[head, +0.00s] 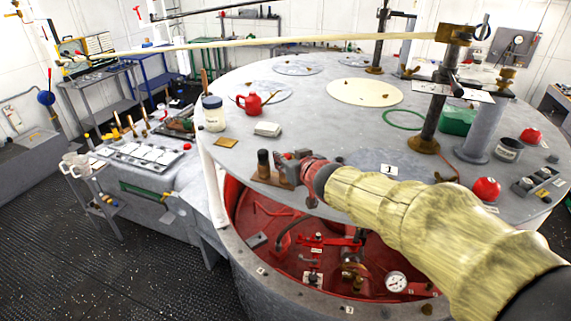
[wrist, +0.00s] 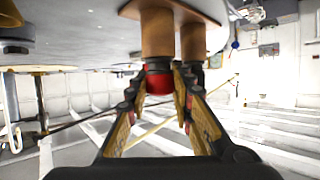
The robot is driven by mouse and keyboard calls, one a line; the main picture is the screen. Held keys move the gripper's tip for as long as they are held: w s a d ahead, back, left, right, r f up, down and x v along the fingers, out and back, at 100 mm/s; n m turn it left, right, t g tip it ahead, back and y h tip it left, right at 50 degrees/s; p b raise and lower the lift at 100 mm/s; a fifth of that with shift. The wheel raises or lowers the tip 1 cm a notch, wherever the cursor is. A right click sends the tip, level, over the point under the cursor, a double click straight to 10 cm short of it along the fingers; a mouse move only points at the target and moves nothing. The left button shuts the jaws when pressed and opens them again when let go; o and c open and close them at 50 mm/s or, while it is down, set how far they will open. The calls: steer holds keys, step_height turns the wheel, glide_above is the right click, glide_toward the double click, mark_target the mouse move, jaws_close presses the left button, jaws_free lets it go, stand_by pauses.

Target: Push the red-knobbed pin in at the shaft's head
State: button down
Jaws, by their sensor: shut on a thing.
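My gripper (wrist: 163,82) is shut on a red knob (wrist: 160,82) in the wrist view, one finger on each side. A dark band and a brown post (wrist: 157,35) line up with the knob, and a second brown post (wrist: 194,42) stands beside it. I cannot tell how deep the pin sits. In the head view my gripper (head: 287,170) is low over the deck's near edge, beside a brown post (head: 263,163) on a brown base. My gripper hides the knob there.
The round grey deck (head: 330,125) has an open red-walled well (head: 280,235) at its near edge, with a gauge inside. The long pole (head: 280,41) spans above.

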steer(key=shift+r+p, duration=3.05)
steer(key=shift+r, duration=1.95)
steer(key=c, duration=2.1)
jaws_free()
steer(key=c, duration=0.5)
steer(key=shift+r, duration=0.1)
